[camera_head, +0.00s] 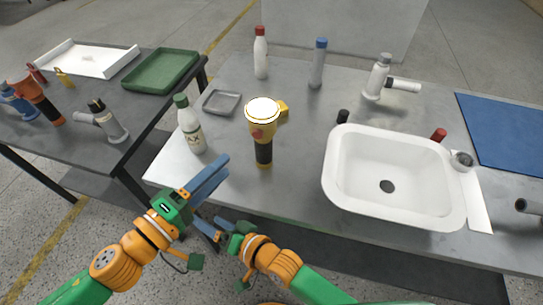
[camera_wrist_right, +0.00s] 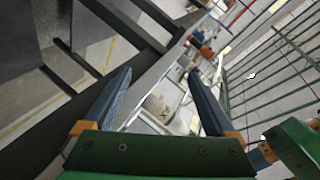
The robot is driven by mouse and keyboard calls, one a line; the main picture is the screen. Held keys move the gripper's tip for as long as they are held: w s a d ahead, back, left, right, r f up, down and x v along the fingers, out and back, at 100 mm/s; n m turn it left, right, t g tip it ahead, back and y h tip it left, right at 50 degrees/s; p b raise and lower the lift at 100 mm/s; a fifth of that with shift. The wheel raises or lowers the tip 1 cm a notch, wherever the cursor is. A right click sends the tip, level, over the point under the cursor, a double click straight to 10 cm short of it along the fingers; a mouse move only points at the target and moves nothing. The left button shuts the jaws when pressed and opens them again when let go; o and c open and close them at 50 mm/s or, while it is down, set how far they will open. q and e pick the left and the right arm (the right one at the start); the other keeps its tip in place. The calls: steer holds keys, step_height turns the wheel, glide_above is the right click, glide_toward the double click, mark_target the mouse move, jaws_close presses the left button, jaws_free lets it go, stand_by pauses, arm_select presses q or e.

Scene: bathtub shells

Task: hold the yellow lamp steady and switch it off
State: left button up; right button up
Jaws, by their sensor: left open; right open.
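The yellow lamp (camera_head: 262,128) stands upright on the grey table, with a lit white top, a black lower grip and a reddish button on its front side. My left gripper (camera_head: 216,178) is open and empty, in front of and to the left of the lamp, apart from it. My right gripper (camera_head: 211,229) is lower, at the table's front edge, apart from the lamp. In the right wrist view, the right gripper (camera_wrist_right: 165,95) has its two blue fingers spread with nothing between them.
A bottle with a green cap (camera_head: 190,127) stands left of the lamp, near a small grey tray (camera_head: 221,103). A white basin (camera_head: 345,197) is at the right. Bottles with red (camera_head: 260,55) and blue (camera_head: 318,65) caps stand behind. A side table (camera_head: 75,137) holds more items.

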mark_target(266, 144)
step_height(266, 144, up, 6)
steer(key=w+t, duration=0.2)
steer(key=w+d+n+t+h, duration=0.1)
steer(key=d, duration=0.1)
steer(key=w+d+r+t+h, duration=0.1)
steer(key=w+d, duration=0.1)
steer(key=w+d+r+n+t, duration=0.1)
steer(key=w+d, duration=0.1)
steer(key=d, duration=0.1)
steer(key=shift+w+r+n+t+h, duration=0.2)
steer(key=shift+w+n+t+h, duration=0.1)
steer(key=shift+t+h, duration=0.1)
steer(key=d+t+h, duration=0.1)
steer(key=d, duration=0.1)
steer(key=w+d+r+n+h, duration=0.1)
steer(key=d, duration=0.2)
steer(key=w+d+r+t+h, duration=0.1)
steer(key=d, duration=0.1)
steer(key=shift+w+d+r+t+h, duration=0.1)
steer(key=shift+w+d+t+h, duration=0.05)
steer(key=shift+w+t+h, duration=0.15)
steer(key=shift+w+d+r+n, duration=0.15)
steer(key=shift+w+n, duration=0.1)
steer(key=shift+n, duration=0.05)
steer(key=x, duration=0.6)
steer(key=shift+w, duration=0.4)
steer(key=shift+s, duration=0.1)
